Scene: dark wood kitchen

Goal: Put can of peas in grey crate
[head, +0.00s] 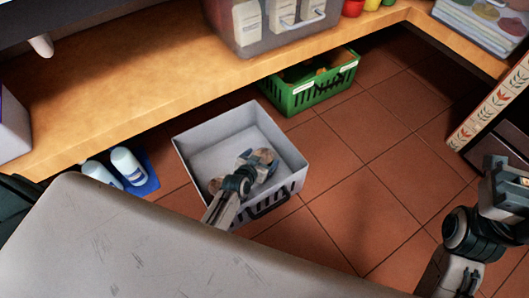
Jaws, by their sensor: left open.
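The grey crate (282,150) stands on the tiled floor in the middle of the head view, with its open top facing up. My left gripper (258,164) is open and reaches over the crate's near wall into it. I cannot tell whether one is the can of peas, and I see no can clearly. My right gripper (505,188) is at the right edge, away from the crate and partly cut off, so its jaws are unclear.
A green basket (312,92) stands behind the crate, under the wooden shelf (150,75). White bottles (127,165) and a blue tray (150,181) lie to the left. A clear bin (268,42) sits on the shelf. The floor right of the crate is free.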

